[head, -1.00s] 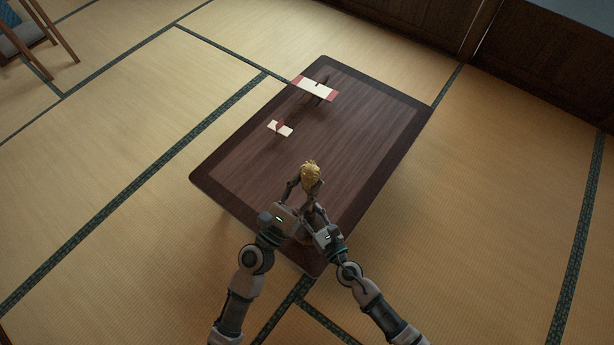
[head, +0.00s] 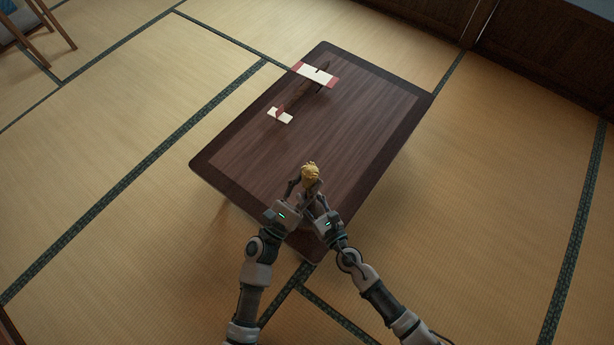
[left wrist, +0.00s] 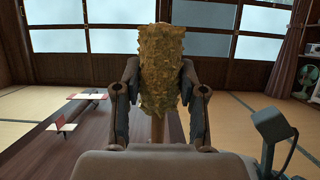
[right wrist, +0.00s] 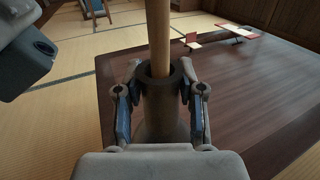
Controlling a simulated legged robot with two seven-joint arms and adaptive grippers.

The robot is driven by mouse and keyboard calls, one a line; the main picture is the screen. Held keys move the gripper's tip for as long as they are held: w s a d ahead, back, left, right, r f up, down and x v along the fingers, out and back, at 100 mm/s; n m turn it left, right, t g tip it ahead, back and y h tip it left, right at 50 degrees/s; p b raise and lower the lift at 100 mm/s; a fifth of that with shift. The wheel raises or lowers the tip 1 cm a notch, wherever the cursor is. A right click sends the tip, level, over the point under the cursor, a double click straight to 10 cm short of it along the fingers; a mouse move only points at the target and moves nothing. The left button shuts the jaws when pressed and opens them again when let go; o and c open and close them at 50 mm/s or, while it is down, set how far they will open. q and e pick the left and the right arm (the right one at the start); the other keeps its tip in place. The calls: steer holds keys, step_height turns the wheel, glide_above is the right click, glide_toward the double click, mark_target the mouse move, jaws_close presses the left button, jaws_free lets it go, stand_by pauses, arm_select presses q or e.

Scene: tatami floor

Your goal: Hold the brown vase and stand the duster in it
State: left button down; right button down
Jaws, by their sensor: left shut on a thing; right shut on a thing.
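The duster has a shaggy yellow head (head: 310,172), which also fills the middle of the left wrist view (left wrist: 160,70). My left gripper (left wrist: 159,85) is shut on the duster at its head. The pale wooden handle (right wrist: 159,35) points down. The brown vase (right wrist: 160,105) is a dark upright tube in the right wrist view. My right gripper (right wrist: 160,80) is shut around it near its rim. The handle's lower end passes into the vase's mouth; how deep it goes is hidden. In the head view the hands mostly cover the vase.
The low dark wooden table (head: 345,130) lies under both hands, which are over its near end. A red-and-white piece (head: 316,75) and a smaller one (head: 280,116) stand toward the far left of the table. The middle and right of the tabletop are clear.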

arm_select(q)
steer(key=shift+f, duration=2.4)
steer(key=c, duration=0.6)
jaws_free()
glide_toward(307, 191)
steer(key=f, duration=0.2)
steer(key=a+f, duration=0.1)
steer(key=shift+s+a, duration=0.1)
steer(key=shift+s, duration=0.2)
